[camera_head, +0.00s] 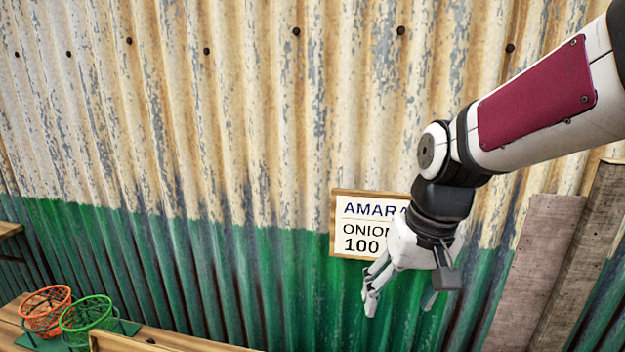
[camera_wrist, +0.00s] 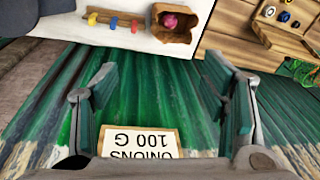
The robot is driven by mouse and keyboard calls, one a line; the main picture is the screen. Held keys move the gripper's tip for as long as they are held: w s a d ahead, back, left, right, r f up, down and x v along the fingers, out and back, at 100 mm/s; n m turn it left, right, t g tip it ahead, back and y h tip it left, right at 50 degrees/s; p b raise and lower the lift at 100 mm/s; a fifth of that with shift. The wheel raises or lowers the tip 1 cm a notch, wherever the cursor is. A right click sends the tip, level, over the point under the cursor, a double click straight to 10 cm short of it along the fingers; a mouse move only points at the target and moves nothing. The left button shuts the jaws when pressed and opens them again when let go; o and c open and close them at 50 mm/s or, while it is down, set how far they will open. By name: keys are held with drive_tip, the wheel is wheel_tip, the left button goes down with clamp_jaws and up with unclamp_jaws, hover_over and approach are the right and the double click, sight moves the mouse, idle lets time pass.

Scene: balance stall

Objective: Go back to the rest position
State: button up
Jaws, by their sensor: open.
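My gripper (camera_head: 401,296) hangs in front of the corrugated wall at the right of the head view, fingers pointing down. In the wrist view my gripper (camera_wrist: 165,100) shows its two fingers wide apart with nothing between them. A wood-framed sign (camera_head: 362,236) reading "AMARA", "ONION" and "100" is on the wall behind my arm, which hides its right part. The same sign (camera_wrist: 150,142) shows upside down in the wrist view, beyond the fingers.
An orange wire basket (camera_head: 46,308) and a green wire basket (camera_head: 87,316) are at the lower left. Planks (camera_head: 540,265) lean at right.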

drive_tip(key=s+d+r+t, duration=0.1)
drive_tip(key=s+d+r, duration=0.1)
drive_tip(key=s, duration=0.5)
drive_tip(key=s+d+r+t+h, duration=0.1)
drive_tip(key=s+d+r+t, duration=0.1)
drive_tip(key=s, duration=0.5)
drive_tip(key=shift+d+r+t, duration=0.3)
drive_tip(key=shift+d+r, duration=0.55)
drive_tip(key=shift+d, duration=0.1)
